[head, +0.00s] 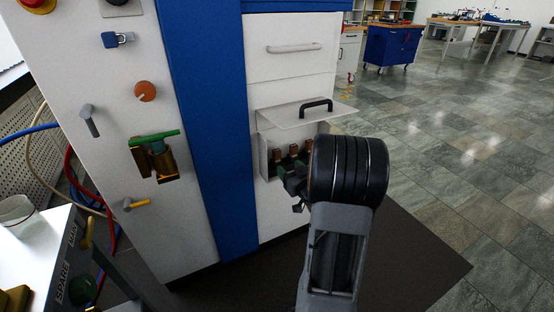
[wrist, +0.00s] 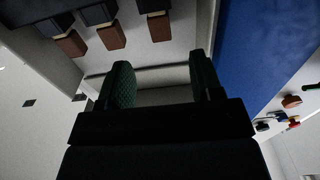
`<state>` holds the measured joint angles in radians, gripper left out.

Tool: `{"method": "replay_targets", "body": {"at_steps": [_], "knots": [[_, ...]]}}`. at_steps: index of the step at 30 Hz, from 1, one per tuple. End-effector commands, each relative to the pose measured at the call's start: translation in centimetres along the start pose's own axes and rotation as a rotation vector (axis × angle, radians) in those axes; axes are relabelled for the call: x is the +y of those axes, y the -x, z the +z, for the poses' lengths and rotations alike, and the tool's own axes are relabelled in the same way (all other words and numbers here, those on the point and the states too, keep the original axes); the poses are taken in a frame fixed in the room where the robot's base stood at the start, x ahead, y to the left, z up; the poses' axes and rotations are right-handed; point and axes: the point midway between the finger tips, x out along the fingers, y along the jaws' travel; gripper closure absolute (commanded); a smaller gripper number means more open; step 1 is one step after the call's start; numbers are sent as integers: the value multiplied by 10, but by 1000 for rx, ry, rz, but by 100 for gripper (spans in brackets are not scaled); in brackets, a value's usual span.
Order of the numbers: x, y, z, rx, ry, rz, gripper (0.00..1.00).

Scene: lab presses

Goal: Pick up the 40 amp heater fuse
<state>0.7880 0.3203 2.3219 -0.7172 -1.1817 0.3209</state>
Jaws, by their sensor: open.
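An open fuse box (head: 264,158) on the white cabinet front has several brown-and-dark pieces (head: 293,150) in a row inside. In the wrist view, three dark holders with brown ends (wrist: 111,36) line the top. I cannot read any rating, so I cannot tell which is the 40 amp heater fuse, or whether it is there. My gripper (head: 293,182) is at the front of the box, partly hidden by my wrist. In the wrist view its green-padded fingers (wrist: 163,82) are apart with nothing between them. The row lies beyond the fingertips, mostly up and left.
The box's lid (head: 300,115) with a black handle is raised above the row. A blue column (head: 205,120) stands left of the box. At lower left is a table with a rack marked SPARE (head: 62,285) and a glass beaker (head: 16,210). The floor at right is clear.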

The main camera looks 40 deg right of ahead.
Motion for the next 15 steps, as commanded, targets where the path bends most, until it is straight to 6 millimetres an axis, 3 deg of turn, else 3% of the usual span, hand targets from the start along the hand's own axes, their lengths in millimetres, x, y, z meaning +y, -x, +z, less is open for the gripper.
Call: {"method": "replay_targets", "body": {"at_steps": [6, 15], "knots": [[0, -34, 2, 0, 1, 0, 40], [-1, -53, 1, 1, 1, 0, 40]]}}
